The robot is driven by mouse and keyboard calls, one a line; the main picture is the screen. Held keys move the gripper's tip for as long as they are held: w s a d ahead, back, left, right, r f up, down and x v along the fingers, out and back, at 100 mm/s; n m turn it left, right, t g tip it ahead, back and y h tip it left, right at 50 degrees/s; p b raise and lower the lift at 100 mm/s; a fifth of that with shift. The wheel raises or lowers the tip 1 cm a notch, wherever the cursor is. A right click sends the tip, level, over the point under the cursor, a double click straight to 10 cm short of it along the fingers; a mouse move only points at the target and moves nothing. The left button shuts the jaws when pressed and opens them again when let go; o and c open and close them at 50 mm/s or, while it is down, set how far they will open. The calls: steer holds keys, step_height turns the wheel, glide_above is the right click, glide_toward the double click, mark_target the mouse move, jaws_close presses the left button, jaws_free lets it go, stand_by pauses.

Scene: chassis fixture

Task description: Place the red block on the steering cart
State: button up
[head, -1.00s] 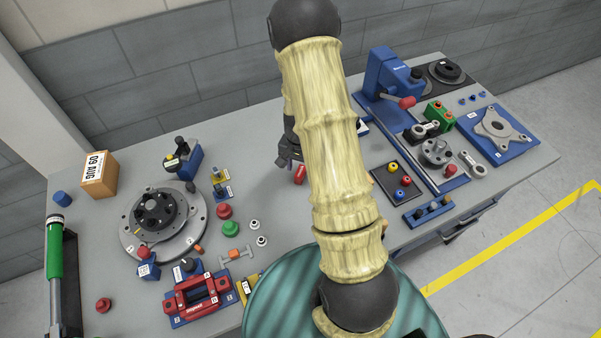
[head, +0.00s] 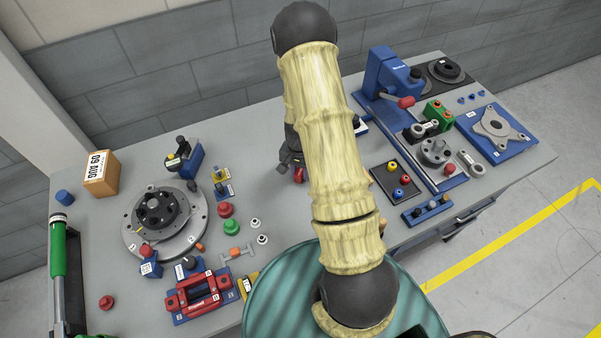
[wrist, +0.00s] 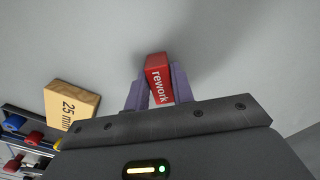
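The red block (wrist: 158,78), with "rework" in white letters, sits between the two fingers of my gripper (wrist: 158,92) in the wrist view. Both fingers appear to touch its sides. In the head view the red block (head: 299,173) shows as a small red patch at my gripper (head: 291,165), over the rear middle of the bench; my arm partly hides this area. Whether the block still touches the bench is hard to tell. I cannot identify a steering cart with certainty; no readable label names one.
A wooden block marked 25 (wrist: 72,106) lies left of the gripper in the wrist view. On the bench (head: 270,262) are a round fixture (head: 193,232), a red-and-blue fixture (head: 200,293), a dark tray with coloured knobs (head: 381,180) and a blue vise (head: 386,70).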

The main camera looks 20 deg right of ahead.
mark_target(300, 171)
jaws_close()
steer(key=shift+r, duration=0.1)
step_height(300, 171, up, 10)
steer(key=shift+f+b, duration=0.1)
steer(key=shift+b, duration=0.9)
